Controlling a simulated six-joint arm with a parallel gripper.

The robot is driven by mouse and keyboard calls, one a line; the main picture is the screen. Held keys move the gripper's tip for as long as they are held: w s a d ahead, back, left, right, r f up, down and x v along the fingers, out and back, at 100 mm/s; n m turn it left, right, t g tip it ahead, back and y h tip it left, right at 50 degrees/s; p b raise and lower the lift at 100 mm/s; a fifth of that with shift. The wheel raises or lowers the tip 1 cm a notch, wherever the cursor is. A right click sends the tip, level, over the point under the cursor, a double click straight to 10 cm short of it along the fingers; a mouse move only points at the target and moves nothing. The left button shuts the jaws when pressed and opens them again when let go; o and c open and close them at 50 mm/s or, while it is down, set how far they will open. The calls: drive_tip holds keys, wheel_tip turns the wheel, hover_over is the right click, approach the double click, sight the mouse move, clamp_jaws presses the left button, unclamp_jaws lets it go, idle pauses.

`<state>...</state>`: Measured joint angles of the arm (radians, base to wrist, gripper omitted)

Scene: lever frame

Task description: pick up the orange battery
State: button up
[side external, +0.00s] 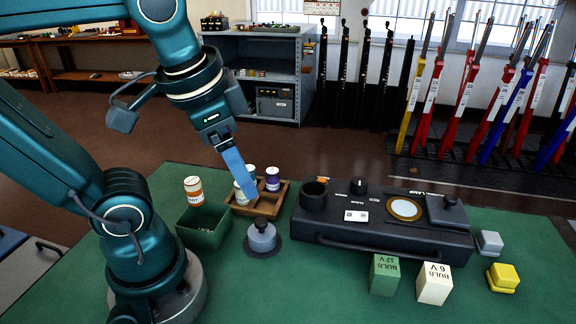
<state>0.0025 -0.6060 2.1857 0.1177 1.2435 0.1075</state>
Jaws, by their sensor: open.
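The orange battery (193,190), an upright cylinder with orange bands and a pale label, stands at the left, right behind the small green box. My gripper (249,194) points down over the wooden tray (268,213), to the right of the orange battery and apart from it. The blue fingers are seen almost edge-on, so the gap between them is hidden; the gripper is open. A green-and-white cylinder (239,193) is partly hidden behind the fingers. A purple-and-white cylinder (273,180) stands in the tray to their right.
The green open box (204,232) is in front of the orange battery. A grey knobbed piece (262,240) stands in front of the tray. A black tester (380,232) fills the middle right. Bulb boxes (433,284) stand in front of it. The front mat is clear.

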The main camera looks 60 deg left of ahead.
drive_tip(key=s+a+f+m+g+y, duration=0.2)
drive_tip(key=s+a+m+g+y, duration=0.1)
drive_tip(key=a+m+g+y, duration=0.4)
wheel_tip(320, 180, up, 3)
drive_tip(key=m+g+y, duration=0.3)
drive_tip(key=g, duration=0.2)
hover_over(198, 183)
drive_tip(key=shift+t, duration=0.3)
wheel_tip(198, 183, down, 13)
drive_tip(key=shift+w+r, duration=0.1)
drive_tip(key=shift+r, duration=0.1)
drive_tip(key=shift+x, duration=2.55)
drive_tip(key=shift+d+f, duration=0.1)
drive_tip(key=shift+f, duration=0.05)
clamp_jaws()
